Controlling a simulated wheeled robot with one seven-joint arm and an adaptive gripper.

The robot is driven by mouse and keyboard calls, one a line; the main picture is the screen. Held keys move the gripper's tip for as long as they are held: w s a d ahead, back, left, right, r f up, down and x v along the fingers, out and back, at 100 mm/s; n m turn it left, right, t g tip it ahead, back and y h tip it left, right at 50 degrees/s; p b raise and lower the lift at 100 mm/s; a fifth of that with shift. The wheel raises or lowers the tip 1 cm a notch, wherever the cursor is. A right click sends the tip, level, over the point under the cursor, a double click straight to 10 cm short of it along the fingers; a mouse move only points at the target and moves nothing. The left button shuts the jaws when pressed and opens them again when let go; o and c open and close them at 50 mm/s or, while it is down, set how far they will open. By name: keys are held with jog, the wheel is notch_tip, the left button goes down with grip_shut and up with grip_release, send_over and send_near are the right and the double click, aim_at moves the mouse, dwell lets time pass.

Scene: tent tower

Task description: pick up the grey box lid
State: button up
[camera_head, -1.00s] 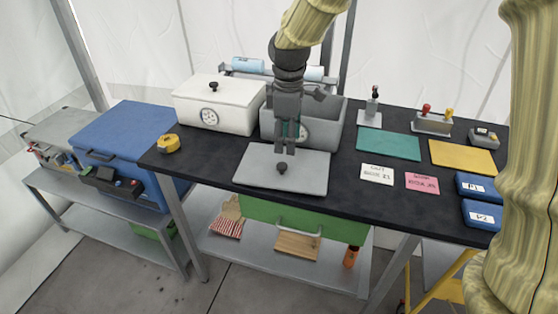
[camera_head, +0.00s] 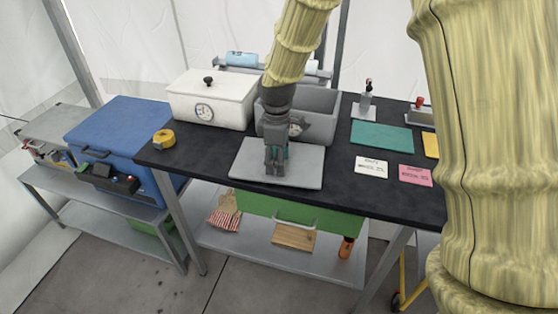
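The grey box lid (camera_head: 305,171) lies flat on the dark table top, in front of the open grey box (camera_head: 327,111). It is a flat light-grey plate. In the earlier view it has a dark knob at its middle; now my gripper hides the knob. My gripper (camera_head: 275,170) points down over the middle of the lid, with its fingertips at the knob's place. I cannot tell whether the fingers are apart or closed around the knob. The lid appears to rest on the table.
A white box with its lid on (camera_head: 213,98) stands at the back left of the table. A yellow tape roll (camera_head: 163,139) is at the left edge. A teal mat (camera_head: 382,137), a white card (camera_head: 371,166) and a pink card (camera_head: 415,175) lie to the right. My arm covers the table's right end.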

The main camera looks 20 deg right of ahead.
jog(key=shift+f, duration=0.15)
grip_shut()
dwell(0.4)
